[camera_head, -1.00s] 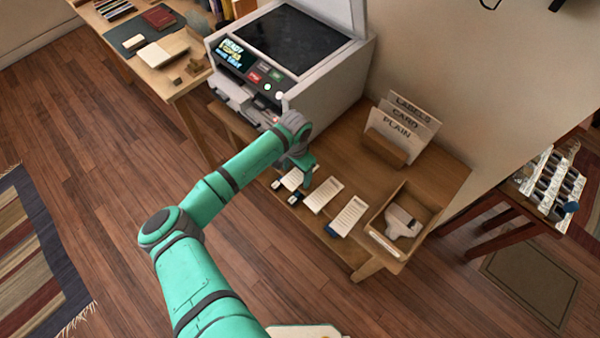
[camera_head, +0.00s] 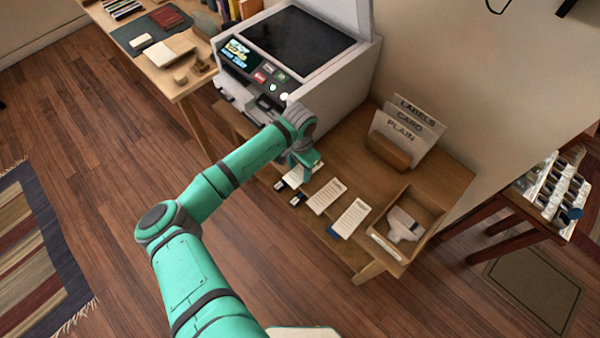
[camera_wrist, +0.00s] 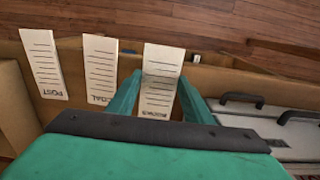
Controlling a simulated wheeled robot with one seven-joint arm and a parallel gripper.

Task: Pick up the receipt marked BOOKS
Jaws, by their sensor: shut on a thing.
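The receipt marked BOOKS (camera_wrist: 160,80) is a white slip with dark printed lines. Its lettering appears upside down in the wrist view. My gripper (camera_wrist: 157,90) has one teal finger along each side of this slip and is shut on it. In the head view my gripper (camera_head: 303,164) is over the left end of the row of slips and partly hides the BOOKS receipt (camera_head: 296,178). I cannot tell whether the slip is clear of the table. The COAL receipt (camera_wrist: 100,68) and the POST receipt (camera_wrist: 43,62) lie beside it, apart from my fingers.
The slips lie near the front edge of a wooden table (camera_head: 345,160). A grey copier (camera_head: 320,85) stands behind and left of my gripper. A wooden holder of marked cards (camera_head: 388,150) and an open wooden tray (camera_head: 380,243) with a white-handled thing are on the right.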

